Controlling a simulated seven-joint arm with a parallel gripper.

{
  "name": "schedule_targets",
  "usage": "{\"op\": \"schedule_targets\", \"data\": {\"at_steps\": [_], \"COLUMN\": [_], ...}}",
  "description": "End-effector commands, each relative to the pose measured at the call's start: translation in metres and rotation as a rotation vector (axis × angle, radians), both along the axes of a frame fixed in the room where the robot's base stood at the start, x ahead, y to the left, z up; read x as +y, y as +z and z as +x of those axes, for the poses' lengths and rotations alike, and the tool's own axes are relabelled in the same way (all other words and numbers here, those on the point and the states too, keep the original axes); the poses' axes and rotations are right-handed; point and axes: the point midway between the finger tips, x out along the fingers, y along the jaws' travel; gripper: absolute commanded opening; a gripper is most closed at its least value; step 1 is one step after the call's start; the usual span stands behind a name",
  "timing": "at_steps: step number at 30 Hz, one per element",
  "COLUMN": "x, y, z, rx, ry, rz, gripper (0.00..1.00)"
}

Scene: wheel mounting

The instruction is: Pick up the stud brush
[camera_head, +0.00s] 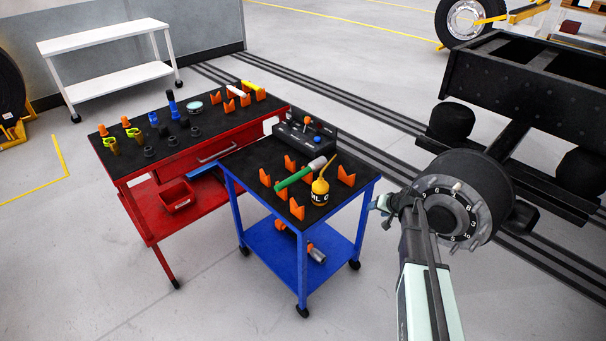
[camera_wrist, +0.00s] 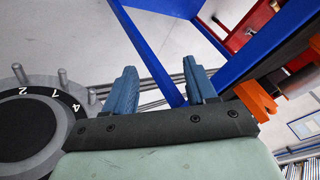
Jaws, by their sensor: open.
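A green-handled tool with a pale grey end (camera_head: 295,178), which looks like the stud brush, lies across orange cradles on the top of the blue cart (camera_head: 330,215). It lies just left of a yellow oil can (camera_head: 321,192). My gripper (camera_head: 380,204) is to the right of the cart, beside the wheel hub (camera_head: 462,205), apart from the tool. In the wrist view my gripper (camera_wrist: 160,68) shows two blue fingers spread apart with nothing between them.
Orange V-shaped cradles (camera_head: 346,176) and a dark box (camera_head: 305,136) stand on the cart top. A red workbench (camera_head: 170,180) with several tools adjoins at the left. The cart's blue frame (camera_wrist: 150,50) crosses the wrist view. The hub's studs (camera_wrist: 63,76) are close at its left.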

Motion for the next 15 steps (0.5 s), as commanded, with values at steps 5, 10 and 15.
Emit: {"op": "schedule_targets", "data": {"at_steps": [5,10,15], "x": [-0.033,-0.051,-0.050], "y": [0.079,0.143,0.194], "z": [0.064,0.102,0.128], "rx": [-0.153,-0.265,-0.342], "ry": [-0.041,-0.047,-0.006], "rz": [0.012,0.007,-0.020], "gripper": [0.56,0.56,0.56]}}
